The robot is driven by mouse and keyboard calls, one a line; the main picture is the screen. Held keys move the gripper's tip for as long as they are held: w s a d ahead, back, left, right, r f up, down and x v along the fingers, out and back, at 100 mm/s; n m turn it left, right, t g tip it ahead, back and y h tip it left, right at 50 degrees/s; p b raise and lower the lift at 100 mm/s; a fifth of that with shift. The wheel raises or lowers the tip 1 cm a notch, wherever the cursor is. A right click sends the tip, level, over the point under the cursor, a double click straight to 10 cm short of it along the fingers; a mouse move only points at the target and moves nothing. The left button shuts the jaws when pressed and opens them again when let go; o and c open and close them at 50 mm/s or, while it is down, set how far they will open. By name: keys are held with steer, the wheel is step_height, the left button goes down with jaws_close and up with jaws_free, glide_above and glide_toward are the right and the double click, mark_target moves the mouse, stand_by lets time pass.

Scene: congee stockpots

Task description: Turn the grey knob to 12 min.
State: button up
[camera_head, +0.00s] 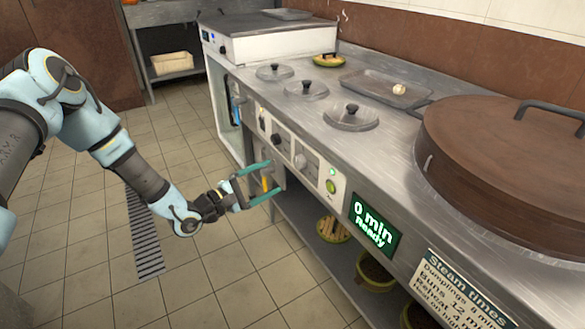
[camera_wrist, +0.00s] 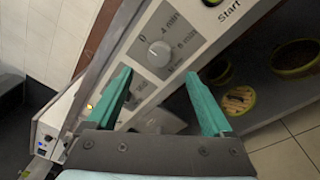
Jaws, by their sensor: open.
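The grey knob (camera_wrist: 159,53) sits on a grey dial plate on the stove's front panel, with "0" and "4 min" marks and a further, partly readable minute mark around it. It also shows small in the head view (camera_head: 300,161). Its pointer setting is too small to read surely. My gripper (camera_head: 272,180) is open and empty, in front of the panel and a little below the knob. In the wrist view its teal fingers (camera_wrist: 158,77) are spread, with the knob between and beyond the tips, apart from them. A display (camera_head: 374,225) reads "0 min Ready".
A green start button (camera_head: 331,187) is right of the knob. A black knob (camera_head: 277,140) is to its left. A sign (camera_head: 462,294) lists steam times, buns at 12 min. A large brown lid (camera_head: 500,150) covers the right counter. Lower-shelf baskets (camera_head: 333,230) sit below.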

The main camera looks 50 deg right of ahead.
mark_target(297, 164)
steer(key=x, duration=0.9)
jaws_close()
stand_by(0.5)
